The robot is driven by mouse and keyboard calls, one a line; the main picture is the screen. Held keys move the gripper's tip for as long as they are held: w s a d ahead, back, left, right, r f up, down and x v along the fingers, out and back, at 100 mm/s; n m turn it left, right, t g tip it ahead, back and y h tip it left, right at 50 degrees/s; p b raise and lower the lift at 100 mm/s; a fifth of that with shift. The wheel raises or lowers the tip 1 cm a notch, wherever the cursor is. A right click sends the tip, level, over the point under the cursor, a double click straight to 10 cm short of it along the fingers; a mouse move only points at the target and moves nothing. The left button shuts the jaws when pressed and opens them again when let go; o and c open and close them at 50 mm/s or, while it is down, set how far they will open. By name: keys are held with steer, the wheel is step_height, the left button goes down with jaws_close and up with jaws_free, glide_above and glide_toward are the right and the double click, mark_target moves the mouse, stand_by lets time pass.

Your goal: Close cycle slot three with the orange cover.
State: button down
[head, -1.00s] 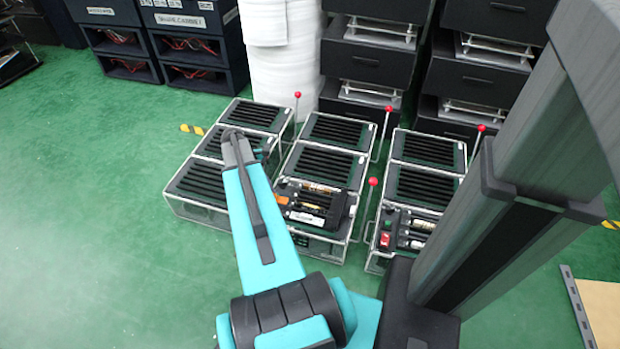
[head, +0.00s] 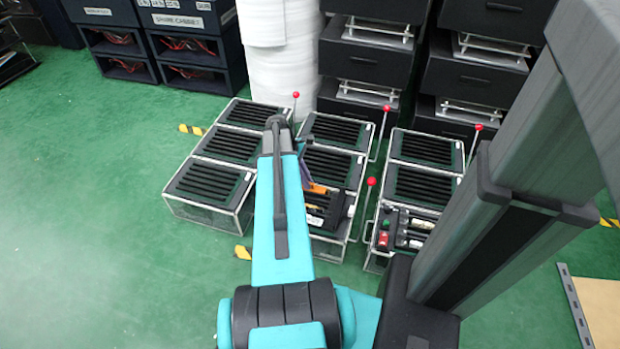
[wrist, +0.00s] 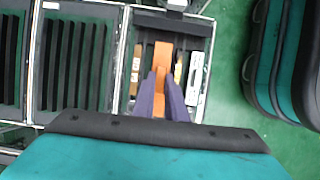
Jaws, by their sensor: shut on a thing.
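My gripper (wrist: 165,100) is shut on the orange cover (wrist: 162,57) in the wrist view. The long orange strip runs between the two purple fingers and beyond their tips, over an open bay of the fixture. An orange-brown cartridge (wrist: 137,63) lies to its left and a white-labelled one (wrist: 195,72) to its right. In the head view the gripper (head: 308,178) is at the front bay of the middle fixture (head: 333,163), mostly hidden behind my arm. Slot numbers are not readable, and I cannot tell whether the cover touches a slot.
Similar framed fixtures stand left (head: 211,181) and right (head: 420,185). Levers with red knobs rise beside them, one (head: 371,182) close to the right of the middle bay. Black drawers (head: 372,56) and a white roll (head: 283,60) stand behind. Green floor is clear at left.

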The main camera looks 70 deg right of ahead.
steer(key=shift+s+d+r, duration=0.15)
steer(key=shift+s+d, duration=0.15)
steer(key=shift+s, duration=0.45)
steer(key=shift+r+p, duration=0.1)
steer(key=shift+p, duration=0.4)
steer(key=shift+f+b, duration=0.6)
steer(key=shift+f, duration=2.4)
steer(key=shift+p, duration=1.25)
steer(key=shift+f, duration=1.15)
stand_by(0.4)
steer(key=c, duration=1.7)
jaws_free()
